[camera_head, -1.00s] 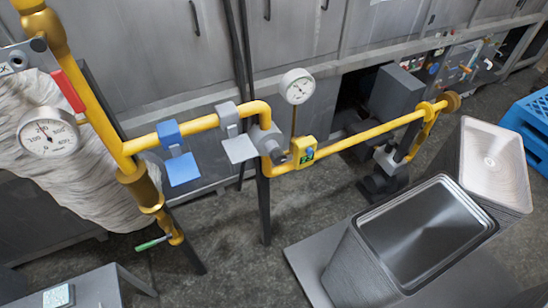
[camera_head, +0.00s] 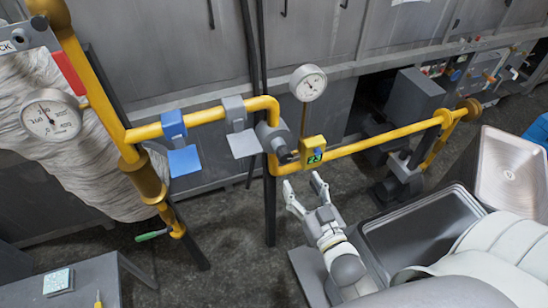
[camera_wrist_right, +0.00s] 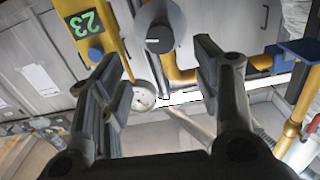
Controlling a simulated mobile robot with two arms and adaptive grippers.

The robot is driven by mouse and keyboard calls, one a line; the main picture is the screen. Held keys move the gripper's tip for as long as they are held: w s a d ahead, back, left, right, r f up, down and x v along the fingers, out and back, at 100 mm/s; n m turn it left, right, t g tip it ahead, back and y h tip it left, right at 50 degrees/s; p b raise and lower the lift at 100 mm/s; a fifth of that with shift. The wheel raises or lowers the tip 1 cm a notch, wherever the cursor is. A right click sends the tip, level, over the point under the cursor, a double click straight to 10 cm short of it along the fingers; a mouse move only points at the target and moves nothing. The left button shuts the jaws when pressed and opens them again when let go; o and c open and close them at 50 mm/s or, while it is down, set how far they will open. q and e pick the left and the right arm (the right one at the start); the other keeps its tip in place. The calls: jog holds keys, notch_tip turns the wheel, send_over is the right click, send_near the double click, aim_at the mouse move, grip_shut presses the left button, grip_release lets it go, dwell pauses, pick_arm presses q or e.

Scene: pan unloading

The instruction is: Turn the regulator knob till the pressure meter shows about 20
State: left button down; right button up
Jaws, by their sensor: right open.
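The regulator, a grey round body (camera_head: 268,133) with a dark knob (camera_head: 287,156), sits on the yellow pipe. My left gripper is not in view.
The yellow pipe (camera_head: 380,134) runs right at about the knob's height. A steel pan (camera_head: 415,225) is beside my right arm. A grey table (camera_head: 95,284) is at lower left.

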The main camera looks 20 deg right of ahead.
aim_at(287, 159)
jog(key=w, duration=0.3)
jog(key=w+p, duration=0.1)
jog(key=w, duration=0.2)
jog(key=w+p, duration=0.1)
jog(key=w, duration=0.2)
jog(key=shift+w+d+r, duration=0.1)
jog(key=shift+w+d, duration=0.05)
jog(key=shift+d, duration=0.15)
jog(key=shift+w, duration=0.75)
jog(key=c, duration=1)
jog(key=shift+n, duration=1.9)
jog(key=shift+c, duration=0.2)
